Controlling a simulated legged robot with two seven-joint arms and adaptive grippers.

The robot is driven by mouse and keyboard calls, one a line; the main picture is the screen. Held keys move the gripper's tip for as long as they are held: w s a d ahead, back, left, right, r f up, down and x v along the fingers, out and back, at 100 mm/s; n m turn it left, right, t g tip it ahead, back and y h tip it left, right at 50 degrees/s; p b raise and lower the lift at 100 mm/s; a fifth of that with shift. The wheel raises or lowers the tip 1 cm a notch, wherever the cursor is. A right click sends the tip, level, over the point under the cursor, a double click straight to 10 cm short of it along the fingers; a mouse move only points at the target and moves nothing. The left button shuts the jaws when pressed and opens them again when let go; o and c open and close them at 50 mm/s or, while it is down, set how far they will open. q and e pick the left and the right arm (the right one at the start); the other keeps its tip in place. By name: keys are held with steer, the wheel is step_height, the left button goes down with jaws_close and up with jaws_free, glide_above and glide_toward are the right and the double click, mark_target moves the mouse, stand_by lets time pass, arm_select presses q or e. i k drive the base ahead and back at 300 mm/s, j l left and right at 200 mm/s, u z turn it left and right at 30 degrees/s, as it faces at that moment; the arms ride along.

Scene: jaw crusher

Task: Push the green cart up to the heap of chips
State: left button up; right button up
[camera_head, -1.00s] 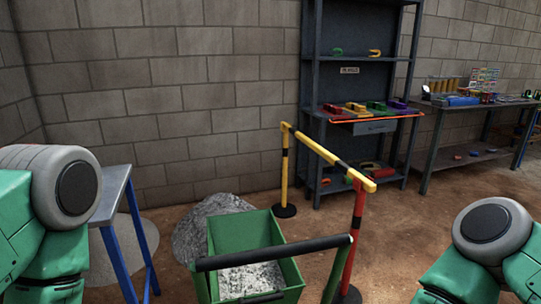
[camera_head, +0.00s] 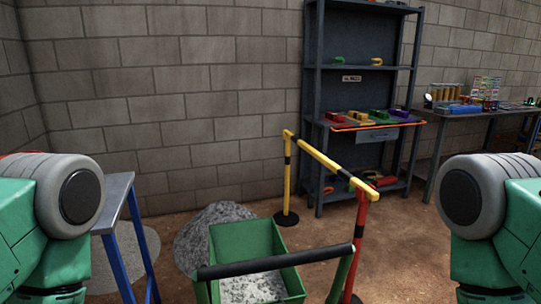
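The green cart (camera_head: 289,268) stands low in the middle of the head view, with grey chips (camera_head: 252,288) in its tub. Its black handle bar (camera_head: 275,262) crosses in front of the tub on a green frame. The heap of grey chips (camera_head: 205,228) lies on the floor behind and left of the cart, close to the tub; the tub hides part of it, and I cannot tell whether they touch. My left and right arms show at the picture's sides, but neither gripper is visible. I cannot see any hand on the handle.
A yellow and red barrier (camera_head: 325,160) stands just right of the cart. A blue-legged table (camera_head: 118,189) is on the left. A dark shelf rack (camera_head: 312,92) and a workbench (camera_head: 437,155) line the back wall. Open brown floor lies right of the barrier.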

mark_target(346, 251)
steer(key=i+j+z, duration=0.4)
steer(key=j, duration=0.2)
steer(key=i+j+z, duration=0.1)
steer(key=j+z, duration=0.15)
steer(key=i+j+z, duration=0.2)
steer(key=j, duration=0.2)
steer(key=j+z, duration=0.2)
steer(key=j, duration=0.2)
